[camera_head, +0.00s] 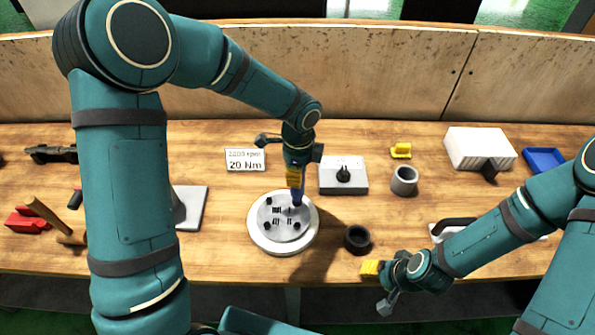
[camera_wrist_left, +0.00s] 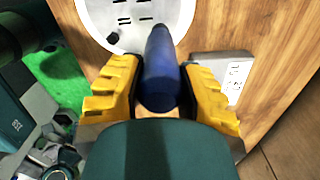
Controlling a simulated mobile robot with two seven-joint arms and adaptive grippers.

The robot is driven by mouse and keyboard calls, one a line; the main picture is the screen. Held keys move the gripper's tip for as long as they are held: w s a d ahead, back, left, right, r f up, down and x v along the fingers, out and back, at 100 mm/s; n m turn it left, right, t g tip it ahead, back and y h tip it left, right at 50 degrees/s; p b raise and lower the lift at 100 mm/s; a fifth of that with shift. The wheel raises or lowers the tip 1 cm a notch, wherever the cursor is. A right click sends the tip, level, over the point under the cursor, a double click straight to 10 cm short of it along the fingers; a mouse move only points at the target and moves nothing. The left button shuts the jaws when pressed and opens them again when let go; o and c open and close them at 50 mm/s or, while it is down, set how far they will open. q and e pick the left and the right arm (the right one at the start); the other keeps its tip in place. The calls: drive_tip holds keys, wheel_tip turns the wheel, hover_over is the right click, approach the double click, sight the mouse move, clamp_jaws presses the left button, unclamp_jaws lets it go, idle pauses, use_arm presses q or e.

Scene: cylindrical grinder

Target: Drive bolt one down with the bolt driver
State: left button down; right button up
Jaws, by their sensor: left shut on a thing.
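A blue bolt driver (camera_head: 297,199) is held upright in the yellow fingers of my left gripper (camera_head: 293,178), over the upper right part of a round pale plate (camera_head: 253,236). Dark bolt heads show on the plate at its upper left (camera_head: 269,200), lower left (camera_head: 267,227) and lower right (camera_head: 297,226). The driver hides the upper right spot, so I cannot tell whether its tip touches a bolt. In the left wrist view the driver (camera_wrist_left: 160,75) sits between both fingers. My right gripper (camera_head: 371,268) is at the table's front edge, its fingers too small to judge.
A grey block with a black knob (camera_head: 343,184) stands right of the plate. A black ring (camera_head: 357,238) and grey cup (camera_head: 404,180) are further right. A sign reading 20 Nm (camera_head: 245,160) stands behind. A hammer (camera_head: 50,217) lies left.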

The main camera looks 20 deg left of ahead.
use_arm(q)
drive_tip(key=shift+s+f+b, duration=0.1)
drive_tip(key=shift+f+b, duration=0.25)
drive_tip(key=shift+f, duration=0.1)
use_arm(e)
drive_tip(key=shift+s+f, duration=0.15)
drive_tip(key=shift+f, duration=0.25)
use_arm(q)
drive_tip(key=shift+s+f, duration=0.2)
drive_tip(key=shift+f, duration=0.05)
use_arm(e)
drive_tip(key=shift+f, duration=0.1)
idle(1.8)
use_arm(q)
drive_tip(key=shift+r, duration=0.1)
drive_tip(key=shift+w+r+p, duration=0.35)
drive_tip(key=shift+r+p, duration=0.4)
drive_tip(key=shift+r, duration=0.15)
use_arm(e)
drive_tip(key=shift+r, duration=0.65)
use_arm(q)
drive_tip(key=shift+r+p, duration=1.65)
drive_tip(key=shift+r, duration=0.55)
use_arm(e)
drive_tip(key=shift+r, duration=1.75)
use_arm(q)
drive_tip(key=shift+a, duration=0.1)
use_arm(e)
drive_tip(key=shift+f, duration=0.1)
